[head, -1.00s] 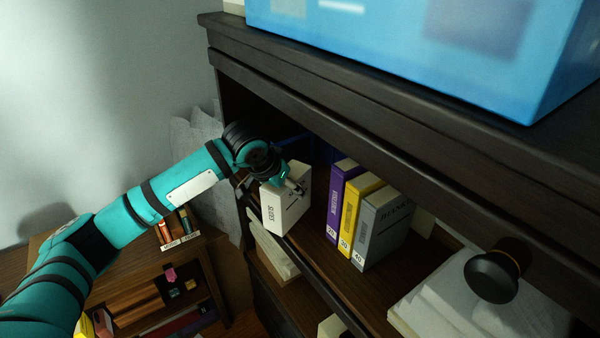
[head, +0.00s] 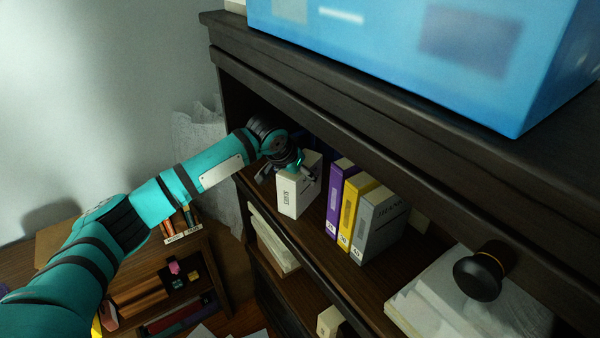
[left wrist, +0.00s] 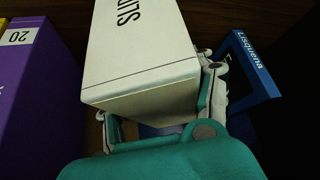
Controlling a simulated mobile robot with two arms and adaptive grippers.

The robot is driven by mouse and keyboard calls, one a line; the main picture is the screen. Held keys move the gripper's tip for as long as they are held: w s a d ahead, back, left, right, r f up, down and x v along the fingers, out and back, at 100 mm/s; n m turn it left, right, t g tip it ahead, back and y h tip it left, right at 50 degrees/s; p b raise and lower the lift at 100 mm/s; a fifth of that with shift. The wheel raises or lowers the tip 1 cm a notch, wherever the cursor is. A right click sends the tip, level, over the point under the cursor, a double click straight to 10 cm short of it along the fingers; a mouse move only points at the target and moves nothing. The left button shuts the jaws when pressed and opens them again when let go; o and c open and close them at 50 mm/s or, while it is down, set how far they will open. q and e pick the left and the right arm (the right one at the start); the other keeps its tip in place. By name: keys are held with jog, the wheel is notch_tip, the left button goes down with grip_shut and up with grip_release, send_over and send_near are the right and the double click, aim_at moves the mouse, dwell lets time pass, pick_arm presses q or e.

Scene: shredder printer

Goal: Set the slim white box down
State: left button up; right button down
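The slim white box (head: 290,198) stands upright on the dark wooden shelf (head: 315,238), left of a purple binder (head: 336,203) with a gap between them. My left gripper (head: 286,172) is at the box's top and back, with its fingers spread to either side. One finger shows apart from the box's left side. In the left wrist view, the box (left wrist: 140,45) sits between the gripper's two fingers (left wrist: 163,108), which look opened around it. The purple binder (left wrist: 42,100) is at the left there. My right gripper is in neither view.
Yellow (head: 360,212) and grey (head: 383,225) binders stand right of the purple one. A blue holder (left wrist: 255,65) is behind the box. The cabinet's top edge (head: 330,118) overhangs the shelf. A black knob (head: 478,277) and white stacks (head: 445,305) are at the lower right.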

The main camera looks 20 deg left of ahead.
pick_arm(q)
jog(key=o, duration=0.5)
jog(key=shift+d, duration=0.1)
jog(key=shift+c, duration=0.2)
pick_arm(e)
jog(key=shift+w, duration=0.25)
pick_arm(q)
jog(key=b+v, duration=0.2)
jog(key=v, duration=0.5)
jog(key=shift+s+r, duration=0.1)
jog(key=shift+r, duration=0.2)
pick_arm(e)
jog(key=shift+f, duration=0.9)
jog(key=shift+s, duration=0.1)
